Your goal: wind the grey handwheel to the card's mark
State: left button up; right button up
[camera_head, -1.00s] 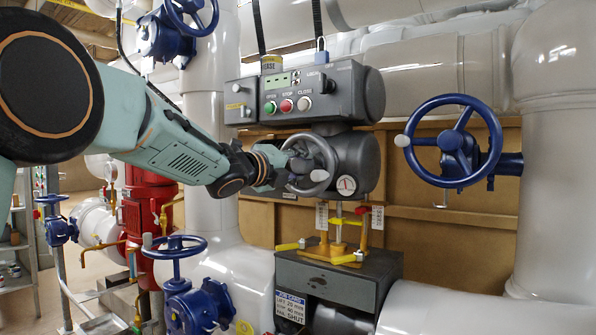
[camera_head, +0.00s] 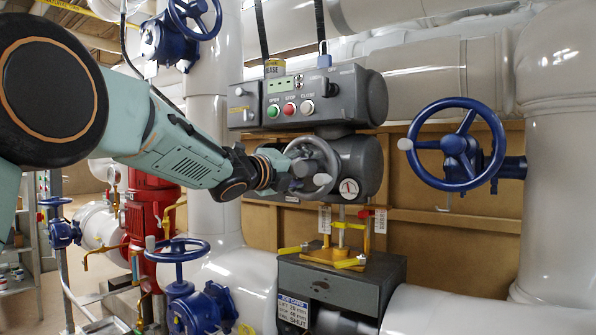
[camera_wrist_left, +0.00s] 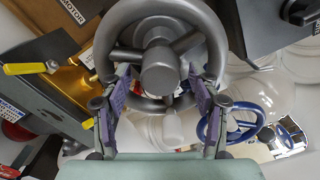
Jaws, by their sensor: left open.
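The grey handwheel (camera_head: 315,168) is on the front of the dark actuator, with a round white dial (camera_head: 349,188) at its lower right. My left gripper (camera_head: 287,178) is at the wheel's left side, partly hiding the rim. In the left wrist view the wheel (camera_wrist_left: 160,65) fills the upper middle. My open left fingers (camera_wrist_left: 160,88) stand on either side of its near rim and a pale handle; whether they touch the wheel is unclear. The job card (camera_head: 293,311) reads lift 20 mm and SHUT; its middle line is too small to trust. My right gripper is out of view.
A control box (camera_head: 305,98) with buttons sits above the wheel. A yellow-based stem fixture (camera_head: 335,252) with tags stands below it on a dark box. Blue handwheels flank it at right (camera_head: 455,145) and lower left (camera_head: 178,250). Large white pipes surround the area.

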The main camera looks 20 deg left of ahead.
pick_arm(q)
jog(key=v, duration=1.2)
dwell(0.3)
jog(key=s+d+f+n+g+y, duration=0.1)
jog(key=s+f+n+g+y, duration=0.3)
jog(key=f+n, duration=1.15)
jog(key=s+f+n+g, duration=0.4)
jog(key=f+n, duration=0.5)
jog(key=f, duration=1.4)
jog(key=s+f+n+g+y, duration=0.2)
jog(key=s+f+n+g, duration=0.2)
jog(key=s+f, duration=1.25)
jog(key=s+f+g, duration=0.2)
jog(key=s+f, duration=0.2)
jog(key=s, duration=0.6)
jog(key=s+f+g, duration=0.3)
jog(key=s+f, duration=0.2)
jog(key=s, duration=0.5)
jog(key=shift+s+a, duration=0.2)
jog(key=shift+s, duration=0.05)
